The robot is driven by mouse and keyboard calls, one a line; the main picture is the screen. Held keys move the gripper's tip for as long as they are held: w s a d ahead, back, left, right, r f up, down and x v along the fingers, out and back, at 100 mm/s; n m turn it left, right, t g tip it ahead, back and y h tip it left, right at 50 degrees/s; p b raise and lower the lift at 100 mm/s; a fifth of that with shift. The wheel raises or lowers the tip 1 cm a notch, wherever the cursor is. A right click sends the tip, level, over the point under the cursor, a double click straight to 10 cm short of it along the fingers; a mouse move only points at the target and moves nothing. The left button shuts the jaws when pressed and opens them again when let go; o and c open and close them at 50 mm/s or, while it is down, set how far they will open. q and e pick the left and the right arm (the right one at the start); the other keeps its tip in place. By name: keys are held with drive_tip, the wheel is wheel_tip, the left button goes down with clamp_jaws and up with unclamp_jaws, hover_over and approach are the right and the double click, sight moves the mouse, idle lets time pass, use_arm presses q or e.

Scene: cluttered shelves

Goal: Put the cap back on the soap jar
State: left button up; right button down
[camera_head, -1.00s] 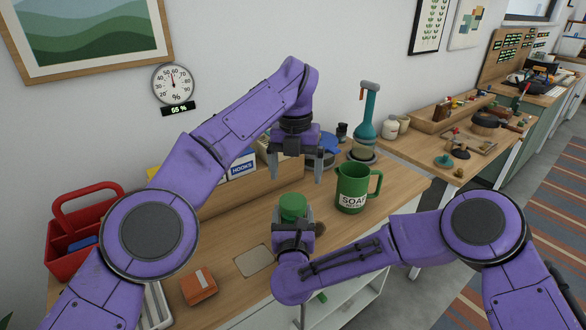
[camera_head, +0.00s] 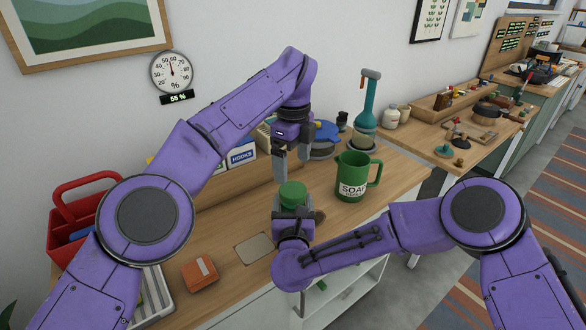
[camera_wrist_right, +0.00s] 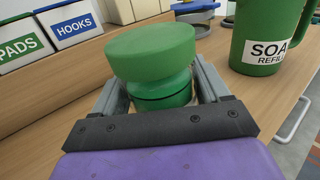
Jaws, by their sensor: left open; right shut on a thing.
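The soap jar is a green round jar (camera_wrist_right: 163,92), held upright between the fingers of my right gripper (camera_wrist_right: 165,100) above the workbench. A wider green cap (camera_wrist_right: 150,50) sits on top of it in the right wrist view; I cannot tell whether it is fully tightened. In the head view the cap (camera_head: 292,190) shows above my right gripper (camera_head: 293,212), which hides most of the jar. My left gripper (camera_head: 293,165) is open and empty, pointing down just above the cap, apart from it.
A green jug marked soap refill (camera_head: 352,172) stands right of the jar. A red caddy (camera_head: 70,225) is at left, an orange-brown box (camera_head: 200,275) in front.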

sight(293, 189)
use_arm(q)
wheel_tip(293, 189, down, 7)
drive_tip(key=shift+f, duration=0.1)
idle(0.3)
drive_tip(key=c, duration=1.1)
drive_tip(key=m, duration=2.1)
drive_tip(key=o, duration=1.2)
